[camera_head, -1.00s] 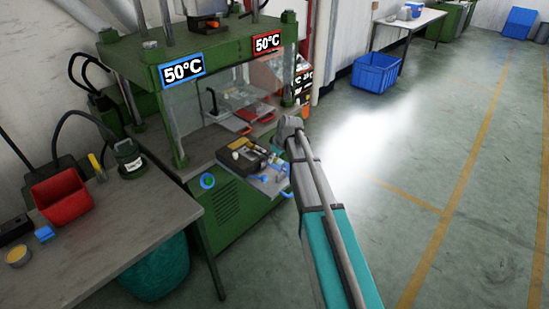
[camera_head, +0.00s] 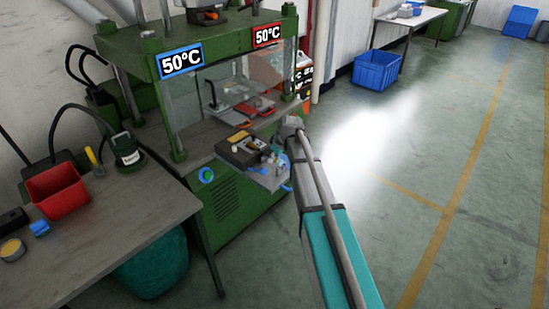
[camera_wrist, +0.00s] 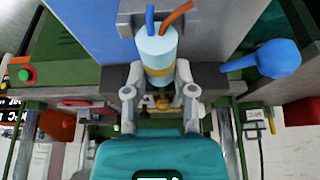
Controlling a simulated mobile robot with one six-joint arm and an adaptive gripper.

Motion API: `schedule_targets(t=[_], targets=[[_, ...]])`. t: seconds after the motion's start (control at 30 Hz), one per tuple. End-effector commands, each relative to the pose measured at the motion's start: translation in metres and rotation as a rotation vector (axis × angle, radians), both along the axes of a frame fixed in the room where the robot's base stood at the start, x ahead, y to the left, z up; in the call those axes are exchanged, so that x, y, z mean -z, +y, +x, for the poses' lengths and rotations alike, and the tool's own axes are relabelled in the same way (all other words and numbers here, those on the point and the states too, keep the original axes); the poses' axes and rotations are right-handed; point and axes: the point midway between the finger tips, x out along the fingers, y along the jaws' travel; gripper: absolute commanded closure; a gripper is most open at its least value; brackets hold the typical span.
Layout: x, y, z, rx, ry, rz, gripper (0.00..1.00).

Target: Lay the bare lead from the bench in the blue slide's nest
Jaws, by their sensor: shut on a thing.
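In the wrist view, my gripper (camera_wrist: 158,103) is shut on the lead (camera_wrist: 157,48), a pale blue cylinder with a yellow band and one blue and one orange core at its top end. A blue surface (camera_wrist: 90,38) lies beside it at upper left, and a blue knobbed handle (camera_wrist: 268,60) sticks out at right; I take these for the blue slide. I cannot tell whether the lead touches the nest.
The green press (camera_head: 235,215) carries a blue and a red 50°C sign. A dark block (camera_head: 242,150) stands at its front. A bench (camera_head: 110,235) with a red bin (camera_head: 58,190) is at left. A blue crate (camera_head: 376,72) sits on the floor; the right-hand floor is clear.

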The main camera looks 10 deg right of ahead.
Motion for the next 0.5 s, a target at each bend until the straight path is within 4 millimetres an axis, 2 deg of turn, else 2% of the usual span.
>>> schedule_targets(t=[0.37,0.4,0.5], targets=[[-0.0002,0.0001,0.0000,0.000,0.000,0.000,1.00],[-0.0001,0.0001,0.0000,0.000,0.000,0.000,0.64],[-0.0001,0.0001,0.0000,0.000,0.000,0.000,0.45]])
